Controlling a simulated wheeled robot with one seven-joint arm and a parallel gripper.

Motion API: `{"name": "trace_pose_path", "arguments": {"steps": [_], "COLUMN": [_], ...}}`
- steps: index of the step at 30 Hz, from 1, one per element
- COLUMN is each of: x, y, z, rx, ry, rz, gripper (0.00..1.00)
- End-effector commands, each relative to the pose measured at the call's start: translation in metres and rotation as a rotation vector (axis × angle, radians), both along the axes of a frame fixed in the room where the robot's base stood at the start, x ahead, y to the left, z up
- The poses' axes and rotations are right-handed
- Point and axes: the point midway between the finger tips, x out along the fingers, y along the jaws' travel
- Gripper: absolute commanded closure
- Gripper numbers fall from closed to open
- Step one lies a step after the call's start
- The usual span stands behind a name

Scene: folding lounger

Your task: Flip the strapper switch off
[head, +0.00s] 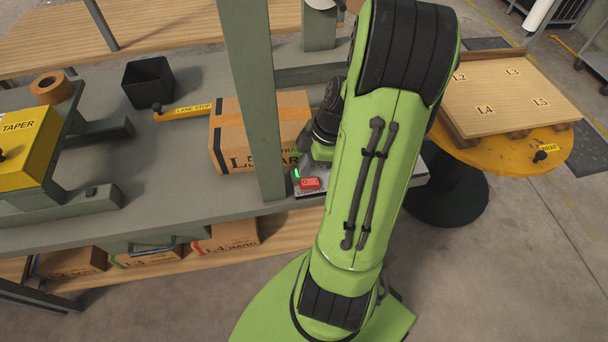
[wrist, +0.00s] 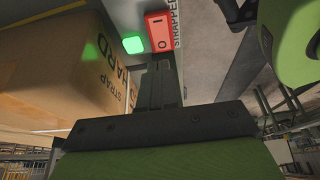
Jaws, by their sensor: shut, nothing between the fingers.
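The strapper switch is a red rocker (head: 309,183) on a grey panel at the table's front edge in the head view. A lit green lamp (head: 297,173) sits beside it. In the wrist view the rocker (wrist: 158,24) shows its I and O marks, with the green lamp (wrist: 133,43) to its left and the word STRAPPER to its right. My gripper (wrist: 158,65) is shut and empty, its fingertips close to the O end of the rocker. I cannot tell whether they touch it. In the head view my arm hides the fingertips.
A strapped cardboard box (head: 228,130) stands on the grey table left of the switch, also close by in the wrist view (wrist: 60,60). A grey post (head: 252,90) rises in front of it. A yellow wrap turntable (head: 560,155) with a wooden pallet is at the right.

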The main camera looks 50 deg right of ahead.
Motion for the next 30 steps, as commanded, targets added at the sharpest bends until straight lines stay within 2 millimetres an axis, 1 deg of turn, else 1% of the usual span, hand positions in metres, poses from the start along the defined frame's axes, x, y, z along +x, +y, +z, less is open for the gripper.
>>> {"name": "trace_pose_path", "arguments": {"steps": [1,3,6,17,22,24,30], "x": [0.000,0.002,0.002,0.003,0.006,0.004,0.003], "y": [0.002,0.003,0.004,0.004,0.009,0.007,0.006], "z": [-0.011,-0.019,-0.025,-0.026,-0.036,-0.033,-0.033], "rx": [0.003,0.003,0.000,-0.002,-0.071,-0.062,-0.059], "ry": [0.001,0.001,0.000,0.002,0.047,0.047,0.050], "rz": [0.000,0.001,-0.001,0.000,0.008,-0.001,-0.003], "gripper": [1.00,1.00,1.00,1.00,1.00,1.00,1.00]}}
